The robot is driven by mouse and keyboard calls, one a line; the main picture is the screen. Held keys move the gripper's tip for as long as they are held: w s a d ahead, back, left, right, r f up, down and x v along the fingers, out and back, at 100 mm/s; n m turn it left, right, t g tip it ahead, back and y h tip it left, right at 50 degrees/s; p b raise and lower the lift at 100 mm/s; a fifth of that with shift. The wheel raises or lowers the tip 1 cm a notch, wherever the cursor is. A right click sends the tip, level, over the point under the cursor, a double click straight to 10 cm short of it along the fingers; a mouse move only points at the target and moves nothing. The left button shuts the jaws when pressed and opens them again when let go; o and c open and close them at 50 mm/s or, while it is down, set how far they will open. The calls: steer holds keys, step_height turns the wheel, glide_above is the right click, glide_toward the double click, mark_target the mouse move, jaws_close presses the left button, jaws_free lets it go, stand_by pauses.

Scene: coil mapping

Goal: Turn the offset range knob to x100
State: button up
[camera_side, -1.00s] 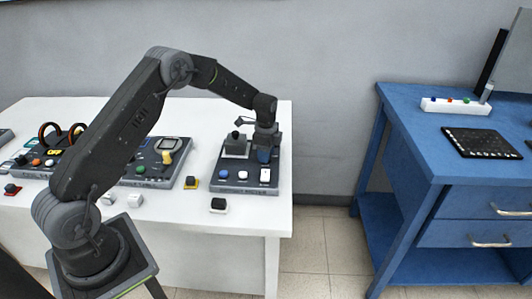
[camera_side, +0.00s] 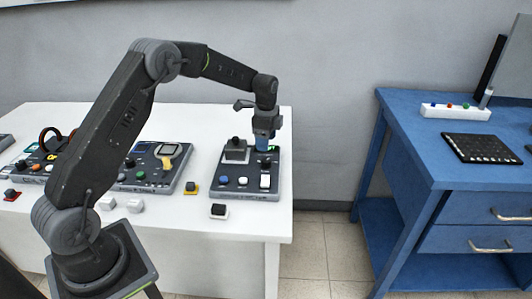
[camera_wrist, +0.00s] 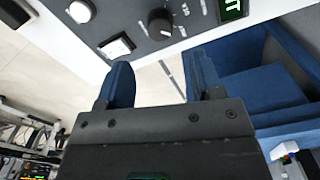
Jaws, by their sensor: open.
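A black round knob (camera_wrist: 160,22) with a pale pointer mark and printed scale marks around it is on the grey panel (camera_wrist: 190,38) in the wrist view. The scale labels are too small to read. The same dark panel (camera_side: 232,192) lies at the right end of the white table in the side view. My gripper (camera_side: 265,146) is above the panel's back right part, pointing down. In the wrist view, my gripper's blue fingers (camera_wrist: 160,82) are apart and empty, with the knob beyond them and not between them.
Beside the knob are a white rocker switch (camera_wrist: 117,47), a round white button (camera_wrist: 82,10) and a green-lit display (camera_wrist: 231,8). A raised block with a black top (camera_side: 236,150) stands left of my gripper. A blue bench (camera_side: 440,150) stands apart at right.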

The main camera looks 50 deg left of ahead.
step_height(320, 180, up, 6)
steer(key=shift+r, duration=0.15)
stand_by(0.3)
steer(key=s+d+r+n+t, duration=0.3)
steer(key=s+d+r+n, duration=0.45)
steer(key=s+r, duration=0.75)
steer(key=s+d+f+n+t, duration=0.1)
steer(key=s+d+n, duration=0.1)
steer(key=s, duration=0.7)
steer(key=s+d+f+n+t, duration=0.1)
steer(key=s+d, duration=0.3)
steer(key=s, duration=0.5)
steer(key=shift+d+f+n+t, duration=0.2)
steer(key=shift+f+n+t, duration=0.1)
steer(key=shift+f+n, duration=0.45)
